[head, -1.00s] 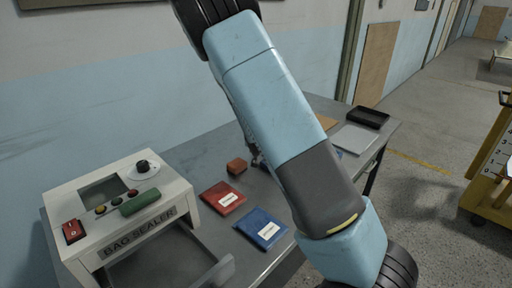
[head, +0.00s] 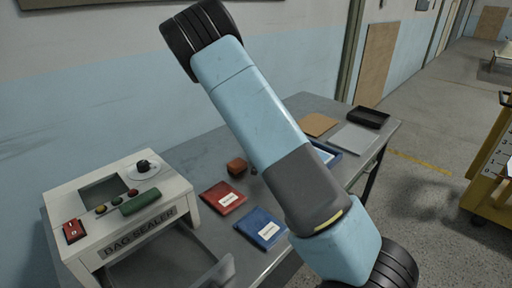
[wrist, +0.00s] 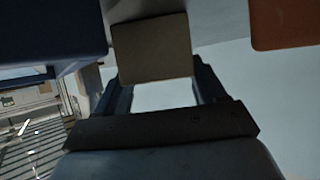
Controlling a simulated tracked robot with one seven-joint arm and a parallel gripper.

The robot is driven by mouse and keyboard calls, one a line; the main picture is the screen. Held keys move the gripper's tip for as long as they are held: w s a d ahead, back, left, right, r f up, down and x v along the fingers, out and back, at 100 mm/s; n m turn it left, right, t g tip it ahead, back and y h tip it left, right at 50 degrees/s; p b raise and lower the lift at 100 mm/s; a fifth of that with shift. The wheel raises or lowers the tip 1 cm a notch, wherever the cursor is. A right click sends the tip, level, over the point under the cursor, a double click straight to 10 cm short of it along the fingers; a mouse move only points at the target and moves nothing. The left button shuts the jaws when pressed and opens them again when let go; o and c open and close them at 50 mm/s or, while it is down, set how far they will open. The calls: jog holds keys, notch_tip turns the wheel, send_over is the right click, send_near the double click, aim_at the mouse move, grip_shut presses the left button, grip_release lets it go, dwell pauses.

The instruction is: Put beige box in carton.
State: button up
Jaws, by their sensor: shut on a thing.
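The beige box (wrist: 152,48) is at the top middle of the wrist view, between the two fingers of my gripper (wrist: 155,80). My gripper is shut on it. In the head view my arm hides both gripper and box. I cannot tell for certain which thing is the carton; a flat tan square (head: 318,124) lies on the far part of the table, beyond my arm.
A bag sealer (head: 125,215) stands at the near left. A red packet (head: 223,197), a blue packet (head: 261,229) and a small brown block (head: 237,166) lie on the table. Further off are a blue-rimmed tray (head: 332,157), a grey panel (head: 355,140) and a black tray (head: 368,117).

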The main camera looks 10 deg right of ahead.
jog(key=o, duration=1.2)
